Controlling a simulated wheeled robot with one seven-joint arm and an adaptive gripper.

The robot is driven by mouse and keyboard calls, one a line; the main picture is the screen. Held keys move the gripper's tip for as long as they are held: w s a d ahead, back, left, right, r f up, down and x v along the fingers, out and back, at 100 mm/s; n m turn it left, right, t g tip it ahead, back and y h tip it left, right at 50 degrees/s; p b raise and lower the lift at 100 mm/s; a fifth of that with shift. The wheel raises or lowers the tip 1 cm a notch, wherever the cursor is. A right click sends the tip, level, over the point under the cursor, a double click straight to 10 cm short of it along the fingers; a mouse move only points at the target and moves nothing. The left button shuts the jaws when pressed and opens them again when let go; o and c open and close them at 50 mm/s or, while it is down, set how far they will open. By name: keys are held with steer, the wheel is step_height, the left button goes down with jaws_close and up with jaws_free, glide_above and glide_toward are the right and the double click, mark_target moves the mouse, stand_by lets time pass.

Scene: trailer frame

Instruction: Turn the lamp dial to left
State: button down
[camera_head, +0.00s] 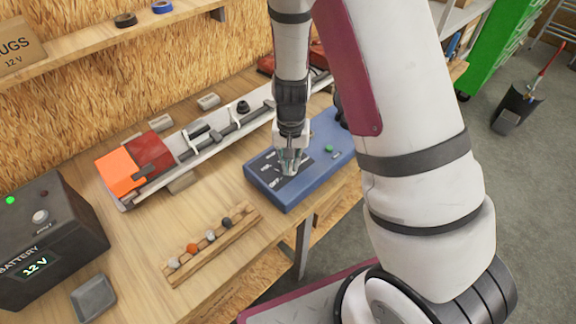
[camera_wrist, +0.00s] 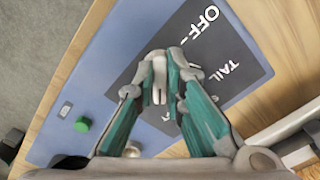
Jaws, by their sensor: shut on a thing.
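The blue control box (camera_head: 325,168) stands on the workbench, right of centre in the head view. Its dark label plate reads OFF and TAIL in the wrist view (camera_wrist: 226,72), and other markings there are partly covered. My gripper (camera_head: 290,168) points down onto this plate. In the wrist view my gripper (camera_wrist: 161,78) has its fingers closed on the pale lamp dial (camera_wrist: 160,92). The fingers hide most of the dial, so I cannot tell which mark it points at. A green button (camera_wrist: 83,124) sits on the box, clear of my gripper.
A battery box (camera_head: 40,235) reading 12 V stands at the left, near a small grey tray (camera_head: 94,298). A wooden strip (camera_head: 220,250) with several small balls lies in front. A long light bar (camera_head: 215,135) with an orange-red end lies behind.

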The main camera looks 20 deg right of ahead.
steer(key=shift+n, duration=0.6)
steer(key=shift+m, duration=0.7)
steer(key=shift+n, duration=0.7)
steer(key=c, duration=1.6)
jaws_free()
steer(key=shift+r+p, duration=1.25)
steer(key=shift+r, duration=1.8)
